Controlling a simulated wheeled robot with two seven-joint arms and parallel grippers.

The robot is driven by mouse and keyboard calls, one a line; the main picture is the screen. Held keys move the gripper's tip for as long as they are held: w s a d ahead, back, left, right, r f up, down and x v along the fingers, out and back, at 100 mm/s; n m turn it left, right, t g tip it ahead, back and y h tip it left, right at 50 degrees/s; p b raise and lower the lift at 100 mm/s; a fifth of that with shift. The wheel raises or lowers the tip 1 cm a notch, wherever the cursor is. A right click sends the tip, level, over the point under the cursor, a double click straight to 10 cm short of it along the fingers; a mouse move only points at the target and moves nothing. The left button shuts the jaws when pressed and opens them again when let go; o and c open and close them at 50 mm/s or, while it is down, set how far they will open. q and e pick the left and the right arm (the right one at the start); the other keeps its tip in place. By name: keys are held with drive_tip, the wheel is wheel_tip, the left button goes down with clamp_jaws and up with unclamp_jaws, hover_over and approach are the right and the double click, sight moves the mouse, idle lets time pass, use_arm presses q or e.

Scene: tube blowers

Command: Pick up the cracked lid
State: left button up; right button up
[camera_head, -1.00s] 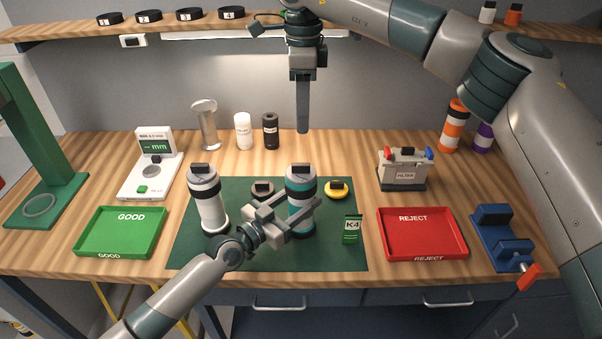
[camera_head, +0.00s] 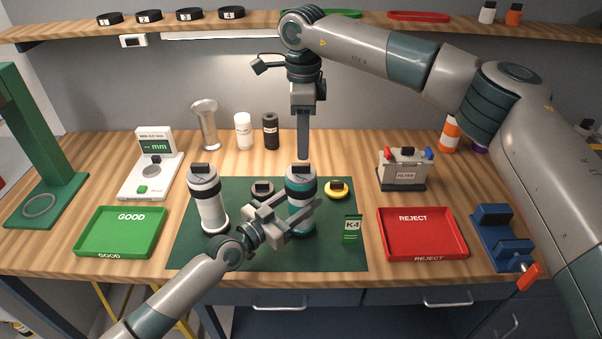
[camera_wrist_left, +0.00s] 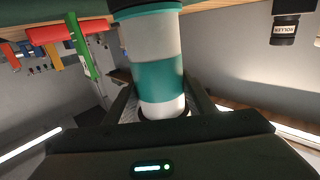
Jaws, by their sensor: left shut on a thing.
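My left gripper (camera_head: 298,216) is shut around the lower part of a white and teal tube (camera_head: 301,187), which stands upright on the green mat (camera_head: 345,258). The tube also fills the middle of the left wrist view (camera_wrist_left: 160,75), between the two fingers. My right gripper (camera_head: 303,152) points straight down above the back of the mat; its fingers show edge-on, so their gap is hidden. A dark round lid-like piece (camera_head: 262,188) and a yellow one (camera_head: 337,187) lie on the mat. I cannot see a crack on either.
A white tube (camera_head: 207,205) stands on the mat's left. A green GOOD tray (camera_head: 120,251) is at left, a red REJECT tray (camera_head: 421,254) at right. A K4 card (camera_head: 352,229) stands beside the held tube. Numbered black lids (camera_head: 189,14) sit on the shelf.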

sight(305, 164)
drive_tip(key=f, duration=0.4)
drive_tip(key=shift+s+d, duration=0.2)
drive_tip(key=shift+s, duration=0.05)
drive_tip(key=shift+f, duration=0.55)
clamp_jaws()
